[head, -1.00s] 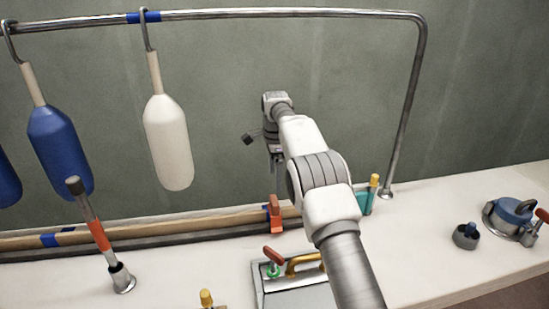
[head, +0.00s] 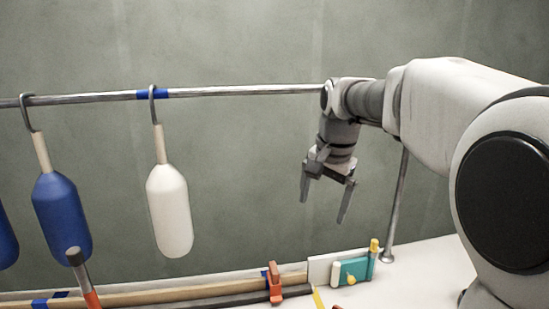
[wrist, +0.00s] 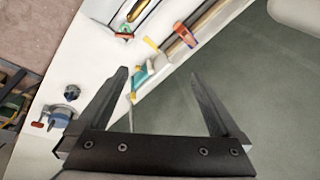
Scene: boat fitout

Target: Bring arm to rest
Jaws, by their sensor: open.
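My gripper (head: 324,205) is open and empty, with its two fingers pointing down in the air in front of the grey wall. It hangs above the back of the white counter, clear of everything in the head view. In the wrist view my gripper (wrist: 168,100) shows both fingers spread wide with nothing between them. My arm reaches in from the right side of the head view and bends down at the wrist.
A white fender (head: 170,212) and a blue fender (head: 61,218) hang from the metal rail (head: 230,91) left of my gripper. An orange clamp (head: 274,283) and a teal item (head: 354,270) sit below on the counter (head: 425,268). A blue-topped fitting (wrist: 62,118) shows at left.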

